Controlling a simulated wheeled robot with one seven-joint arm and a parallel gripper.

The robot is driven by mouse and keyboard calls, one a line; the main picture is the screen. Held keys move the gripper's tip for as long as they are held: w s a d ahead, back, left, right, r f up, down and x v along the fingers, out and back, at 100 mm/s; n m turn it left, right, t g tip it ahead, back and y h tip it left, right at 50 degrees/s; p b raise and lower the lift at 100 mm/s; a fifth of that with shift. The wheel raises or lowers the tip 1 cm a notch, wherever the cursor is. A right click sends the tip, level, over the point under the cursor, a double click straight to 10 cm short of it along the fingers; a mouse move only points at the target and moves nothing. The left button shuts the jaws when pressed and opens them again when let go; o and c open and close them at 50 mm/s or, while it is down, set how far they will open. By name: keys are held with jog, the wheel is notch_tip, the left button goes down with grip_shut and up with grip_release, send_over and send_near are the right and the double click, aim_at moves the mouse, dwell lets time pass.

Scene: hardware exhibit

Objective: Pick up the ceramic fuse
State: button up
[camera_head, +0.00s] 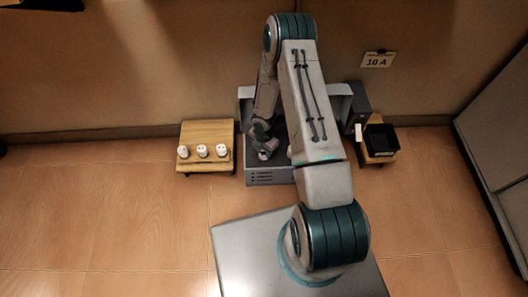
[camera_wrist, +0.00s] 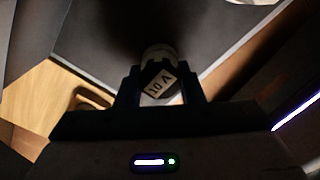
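A white ceramic fuse with a "10 A" label (camera_wrist: 160,84) sits between the two fingers of my gripper (camera_wrist: 160,98) in the wrist view. The fingers appear to press on it from both sides. In the head view my gripper (camera_head: 264,147) is over the grey metal box (camera_head: 270,177), pointing down. The fuse's lower end is hard to make out, so I cannot tell whether it touches the surface below. Three more white fuses, at left (camera_head: 183,152), middle (camera_head: 202,151) and right (camera_head: 222,150), stand upright on a small wooden table (camera_head: 207,131).
A wooden stand (camera_head: 379,158) with a black tray (camera_head: 382,138) is right of the box, beside a dark upright block (camera_head: 358,101). A "10 A" sign (camera_head: 377,60) hangs on the wall. A grey panel (camera_head: 500,130) borders the right. Floor at left is clear.

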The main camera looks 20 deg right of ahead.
jog(key=shift+r+p, duration=0.3)
jog(key=shift+r, duration=0.25)
jog(key=r, duration=0.1)
jog(key=r+p, duration=0.2)
jog(key=r, duration=0.1)
jog(key=shift+s+d, duration=0.15)
jog(key=shift+d, duration=0.15)
jog(key=s+d+r+p, duration=0.3)
jog(key=s+d+r, duration=0.2)
jog(key=d, duration=0.4)
jog(key=shift+s+d+r, duration=0.25)
jog(key=shift+s+r, duration=0.1)
jog(key=shift+r, duration=0.1)
